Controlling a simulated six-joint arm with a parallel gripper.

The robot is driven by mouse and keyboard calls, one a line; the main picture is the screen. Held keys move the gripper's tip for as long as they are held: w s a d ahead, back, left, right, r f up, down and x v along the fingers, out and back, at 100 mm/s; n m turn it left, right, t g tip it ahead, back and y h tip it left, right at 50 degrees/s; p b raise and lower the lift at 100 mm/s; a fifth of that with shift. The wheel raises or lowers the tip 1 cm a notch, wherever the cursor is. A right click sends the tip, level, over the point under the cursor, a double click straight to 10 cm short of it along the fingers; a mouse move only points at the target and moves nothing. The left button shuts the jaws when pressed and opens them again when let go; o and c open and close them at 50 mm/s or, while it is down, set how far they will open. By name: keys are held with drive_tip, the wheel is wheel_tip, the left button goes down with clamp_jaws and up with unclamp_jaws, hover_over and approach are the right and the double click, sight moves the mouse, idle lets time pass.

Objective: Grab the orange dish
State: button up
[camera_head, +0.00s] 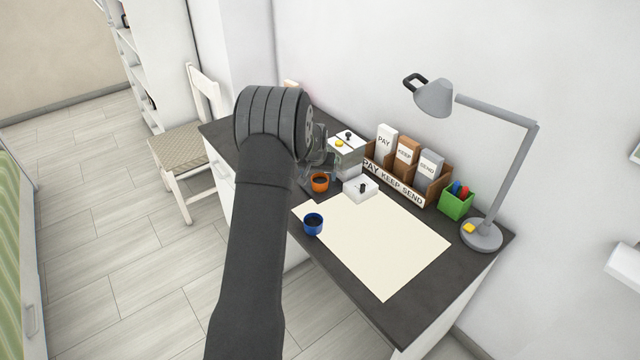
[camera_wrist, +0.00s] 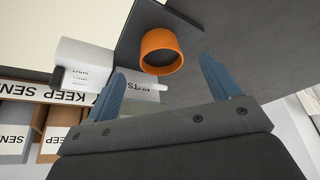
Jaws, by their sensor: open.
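My gripper (camera_head: 318,160) is above the desk just behind the dish, partly hidden by my own arm. In the wrist view my gripper (camera_wrist: 168,80) has its two blue-grey fingers wide apart. The dish shows beyond the fingertips, between their lines, and nothing is held.
A blue cup (camera_head: 313,224) stands on the cream sheet (camera_head: 385,250). White boxes (camera_head: 362,188), a wooden letter rack (camera_head: 435,190), a green pen holder (camera_head: 457,203) and a grey lamp (camera_head: 482,236) stand right of the dish. A chair (camera_head: 190,152) is at left.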

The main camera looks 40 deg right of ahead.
sight(320, 179)
drive_tip(key=shift+w+d+x, duration=0.1)
drive_tip(key=shift+d+x, duration=0.05)
drive_tip(key=shift+x, duration=1.45)
drive_tip(key=shift+w+d+x, duration=0.15)
drive_tip(key=shift+d+x, duration=0.05)
drive_tip(key=shift+x, duration=1.4)
drive_tip(key=shift+r, duration=0.15)
drive_tip(key=c, duration=1.2)
drive_tip(key=shift+o, duration=0.2)
drive_tip(key=shift+r, duration=0.1)
